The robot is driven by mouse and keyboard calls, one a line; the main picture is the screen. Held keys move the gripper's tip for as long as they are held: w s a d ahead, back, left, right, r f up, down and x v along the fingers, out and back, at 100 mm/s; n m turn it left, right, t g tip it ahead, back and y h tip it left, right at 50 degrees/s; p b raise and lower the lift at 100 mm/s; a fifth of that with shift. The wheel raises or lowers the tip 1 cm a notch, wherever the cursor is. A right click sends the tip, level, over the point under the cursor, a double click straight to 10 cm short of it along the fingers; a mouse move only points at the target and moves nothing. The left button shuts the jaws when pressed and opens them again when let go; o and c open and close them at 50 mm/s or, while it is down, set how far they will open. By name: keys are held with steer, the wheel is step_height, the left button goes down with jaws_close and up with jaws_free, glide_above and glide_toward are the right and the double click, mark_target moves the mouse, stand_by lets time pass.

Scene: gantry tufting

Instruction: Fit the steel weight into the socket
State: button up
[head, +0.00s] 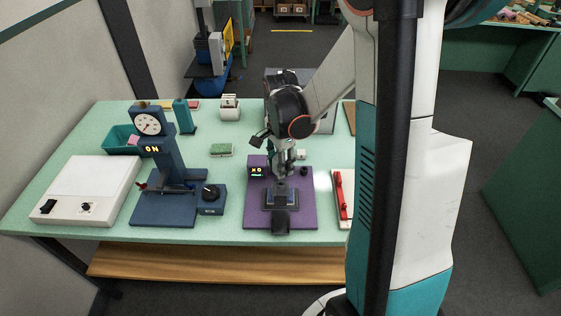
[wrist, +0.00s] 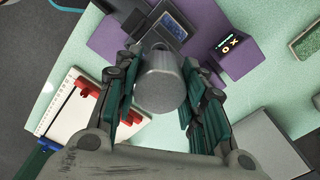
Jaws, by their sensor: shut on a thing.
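My gripper (head: 284,165) hangs over the back part of a purple board (head: 303,214) on the table. In the wrist view its fingers are closed around the steel weight (wrist: 160,82), a smooth grey cylinder with its round end towards the board. The weight appears apart from the board. A dark fixture (head: 282,198) with a blue-grey top stands on the board, in front of the gripper in the head view; it also shows in the wrist view (wrist: 168,24). I cannot make out the socket opening; the weight and fingers hide part of the board.
A purple block with a lit display (head: 257,170) stands at the board's back left. A white panel with a red handle (head: 342,194) lies on the right. A dark blue gauge stand (head: 165,205) and a white box (head: 88,188) stand left. A green pad (head: 221,150) lies behind.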

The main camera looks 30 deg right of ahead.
steer(key=shift+f+b, duration=1.05)
steer(key=shift+f, duration=0.75)
steer(key=shift+f+b, duration=1.1)
steer(key=shift+b, duration=0.3)
stand_by(0.7)
steer(key=o, duration=1.2)
steer(key=shift+o, duration=0.2)
step_height(320, 180, up, 12)
